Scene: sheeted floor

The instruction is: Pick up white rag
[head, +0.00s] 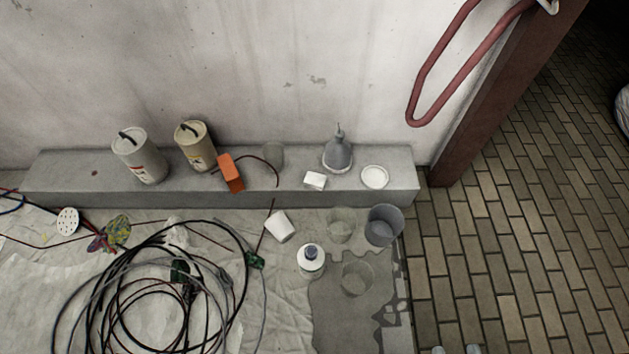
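A small white folded block (315,180), which looks like the white rag, lies on the concrete ledge (90,178). It sits left of a round white dish (375,177) and in front of a grey funnel-topped container (338,152). Two grey tips of my gripper (456,350) show at the bottom edge, over the brick floor. They stand apart with bare brick between them, so it looks open and empty. The rest of the gripper is out of frame. It is far from the white block.
Two canisters (138,155) and an orange box (230,173) stand on the ledge. Coiled cables (150,290), a tipped white cup (280,227), a bottle (311,260), a grey bucket (383,226) and a wet patch lie in front. A red handrail (470,60) juts out above. Brick floor at right is clear.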

